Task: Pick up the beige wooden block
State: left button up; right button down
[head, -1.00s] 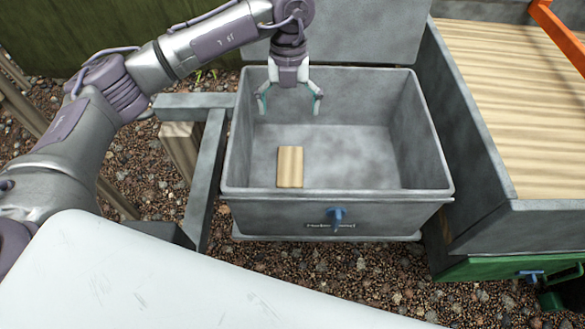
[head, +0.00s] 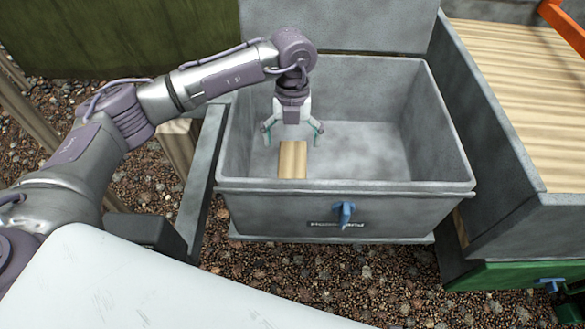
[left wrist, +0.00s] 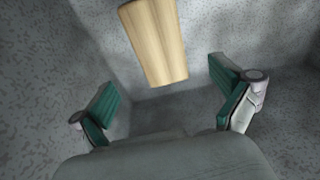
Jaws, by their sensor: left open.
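The beige wooden block (head: 292,160) lies in the grey metal box (head: 345,187), near its front wall and left of its middle. My left gripper (head: 292,138) points down inside the box, open and empty, just above and behind the block in the head view. In the left wrist view the block (left wrist: 155,42) shows at the top, beyond and between the spread green-padded fingers (left wrist: 168,105), touching neither. My right gripper is in no view.
The box's walls and raised lid (head: 335,25) surround the gripper. A blue latch (head: 345,212) sits on the box front. A ribbed sluice tray (head: 510,80) stands to the right. The box floor right of the block is bare.

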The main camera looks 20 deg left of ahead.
aim_at(292, 160)
pick_arm(q)
jog(key=shift+f, duration=1.5)
notch_tip(292, 160, down, 4)
jog(key=shift+f+b, duration=0.25)
jog(key=shift+b, duration=0.1)
jog(key=shift+f, duration=0.15)
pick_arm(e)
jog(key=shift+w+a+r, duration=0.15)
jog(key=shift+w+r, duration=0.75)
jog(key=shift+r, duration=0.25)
